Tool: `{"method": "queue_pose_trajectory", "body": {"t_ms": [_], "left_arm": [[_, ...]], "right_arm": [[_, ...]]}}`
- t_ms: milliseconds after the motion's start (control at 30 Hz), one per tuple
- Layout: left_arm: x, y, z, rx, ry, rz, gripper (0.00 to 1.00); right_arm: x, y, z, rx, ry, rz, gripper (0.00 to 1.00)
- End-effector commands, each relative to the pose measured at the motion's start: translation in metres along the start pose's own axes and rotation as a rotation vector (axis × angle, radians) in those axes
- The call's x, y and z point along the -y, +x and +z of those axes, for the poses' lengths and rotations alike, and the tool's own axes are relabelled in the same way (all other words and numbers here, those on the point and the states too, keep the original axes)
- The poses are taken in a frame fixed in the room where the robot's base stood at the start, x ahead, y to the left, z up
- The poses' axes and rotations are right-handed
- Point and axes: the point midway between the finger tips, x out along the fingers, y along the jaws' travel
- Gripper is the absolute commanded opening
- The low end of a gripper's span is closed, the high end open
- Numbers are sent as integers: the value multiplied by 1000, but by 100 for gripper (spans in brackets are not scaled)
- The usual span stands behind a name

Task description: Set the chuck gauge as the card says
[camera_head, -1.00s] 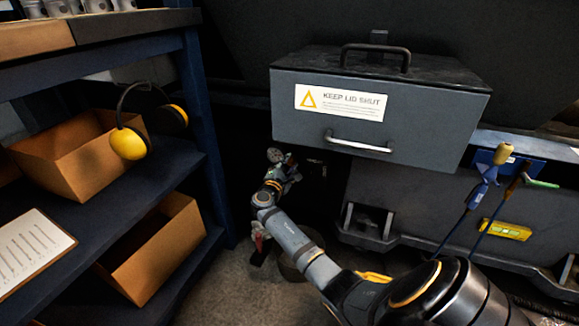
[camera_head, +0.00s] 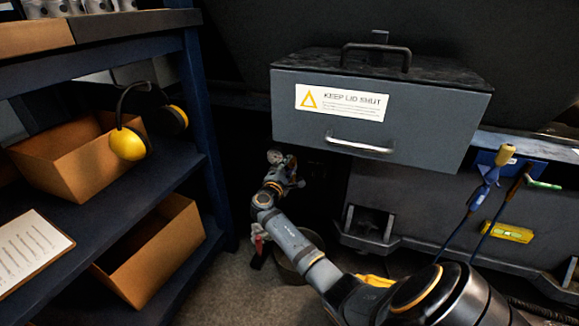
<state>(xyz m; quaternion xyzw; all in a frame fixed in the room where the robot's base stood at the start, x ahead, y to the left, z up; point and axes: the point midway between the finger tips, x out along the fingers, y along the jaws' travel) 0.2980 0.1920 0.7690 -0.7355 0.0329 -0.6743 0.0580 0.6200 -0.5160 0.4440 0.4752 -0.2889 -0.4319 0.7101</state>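A small round pale dial (camera_head: 275,156), which looks like a gauge, shows below the left end of the grey lidded box. My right gripper (camera_head: 287,167) is right against it in the picture, low in the dark gap under the box. Its fingers are small and dark, so I cannot tell whether they are open, shut or touching the dial. The dial's reading is too small to make out. A white sheet with printed lines (camera_head: 28,250), perhaps the card, lies on a board at the lower left; its text is not legible. My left gripper is not in view.
The grey box (camera_head: 300,128) marked "KEEP LID SHUT" overhangs the gripper. A blue shelf (camera_head: 130,195) with cardboard bins (camera_head: 75,160) and yellow earmuffs (camera_head: 128,143) stands left. A round bucket-like thing (camera_head: 305,262) is on the floor behind my arm. Tools (camera_head: 487,185) hang right.

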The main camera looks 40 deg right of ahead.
Motion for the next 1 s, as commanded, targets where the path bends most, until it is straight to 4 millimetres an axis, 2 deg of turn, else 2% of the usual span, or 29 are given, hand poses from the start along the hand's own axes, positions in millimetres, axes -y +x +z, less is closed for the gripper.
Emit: {"method": "queue_pose_trajectory", "body": {"t_ms": [33,167,433,533,667,900,1000], "left_arm": [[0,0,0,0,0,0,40],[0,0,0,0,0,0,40],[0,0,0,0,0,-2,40],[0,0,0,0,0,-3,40],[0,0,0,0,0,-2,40],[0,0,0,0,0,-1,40],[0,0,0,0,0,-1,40]], "right_arm": [[2,-1,-1,-1,-1,-3,35],[1,0,0,-1,-1,-2,52],[1,-1,0,0,-1,-1,52],[1,-8,-1,-1,-2,-1,52],[2,-34,-1,-4,0,-3,52],[2,-92,-1,-3,1,-5,52],[2,-108,-1,-2,-1,-4,52]]}}
